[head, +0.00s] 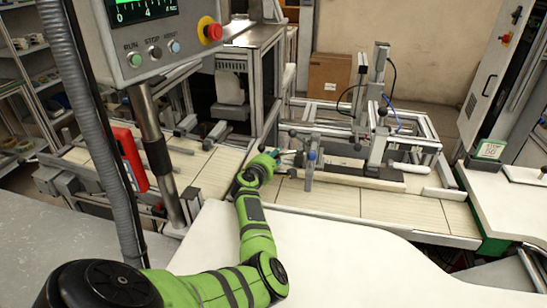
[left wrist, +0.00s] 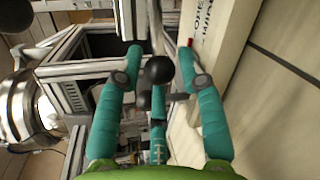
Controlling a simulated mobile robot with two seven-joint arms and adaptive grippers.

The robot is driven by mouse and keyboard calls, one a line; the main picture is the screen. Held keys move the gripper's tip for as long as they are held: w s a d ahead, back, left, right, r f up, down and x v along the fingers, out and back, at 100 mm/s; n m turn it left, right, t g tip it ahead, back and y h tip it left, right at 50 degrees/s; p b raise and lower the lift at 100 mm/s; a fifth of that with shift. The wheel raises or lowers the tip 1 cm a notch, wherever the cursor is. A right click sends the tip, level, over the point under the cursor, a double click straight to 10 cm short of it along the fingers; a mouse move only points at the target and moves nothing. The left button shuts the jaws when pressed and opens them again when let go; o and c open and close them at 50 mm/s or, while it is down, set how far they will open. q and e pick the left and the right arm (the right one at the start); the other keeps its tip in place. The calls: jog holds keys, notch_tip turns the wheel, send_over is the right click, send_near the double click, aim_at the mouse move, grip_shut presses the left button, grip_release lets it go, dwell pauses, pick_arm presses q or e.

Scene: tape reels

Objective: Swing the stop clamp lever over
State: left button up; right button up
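A lever with a black ball knob (left wrist: 159,70) shows in the left wrist view, between the teal fingers of my left gripper (left wrist: 161,55). The two outer fingers stand apart on either side of the knob, with small gaps visible. A third finger shows lower down in the middle. In the head view my left gripper (head: 284,154) is at the near left end of the clamp fixture, beside a lever post with a blue-grey knob (head: 311,155). I cannot tell which head-view knob is the one between the fingers. My right gripper is out of view.
An aluminium frame fixture (head: 375,150) stands on the bench right of the gripper. A control panel (head: 150,40) on a post and a hanging grey hose are at the left. The pale bench top (head: 410,207) in front of the fixture is clear. A cardboard box (head: 330,76) stands behind.

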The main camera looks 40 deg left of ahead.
pick_arm(q)
grip_shut()
jog(key=shift+s+d+p, duration=0.1)
jog(key=shift+d+p, duration=0.4)
jog(key=shift+p, duration=0.1)
jog(key=shift+f, duration=0.2)
jog(key=shift+s+d+p, duration=0.25)
jog(key=shift+d+p, duration=0.15)
jog(key=shift+d, duration=0.45)
jog(key=shift+o, duration=0.4)
grip_release()
jog(key=shift+r, duration=0.1)
jog(key=shift+a, duration=0.1)
notch_tip(320, 180, up, 10)
